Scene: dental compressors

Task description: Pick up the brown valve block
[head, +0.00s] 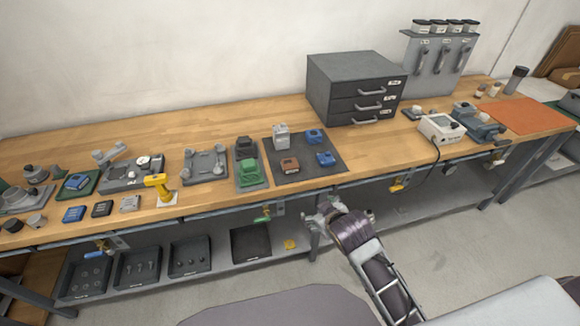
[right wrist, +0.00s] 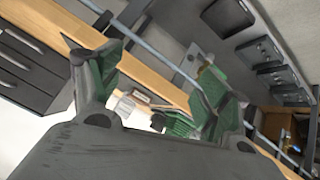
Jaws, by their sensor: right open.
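The brown valve block (head: 289,165) sits on a dark grey mat (head: 325,167) at the middle front of the wooden bench. A light grey block (head: 281,137) and two blue blocks (head: 313,136) (head: 326,158) share the mat. My right gripper (head: 318,214) is just in front of the bench edge, on the aisle side of the mat and apart from the brown block. In the right wrist view, its green-padded fingers (right wrist: 158,95) are spread with nothing between them. My left gripper is not in view.
A tray with green blocks (head: 250,173) lies left of the mat. A dark drawer cabinet (head: 330,80) stands behind it to the right. Bench-front valves, including a green-handled one (head: 262,218), stick out near my gripper. Black bins (head: 191,256) sit on the lower shelf.

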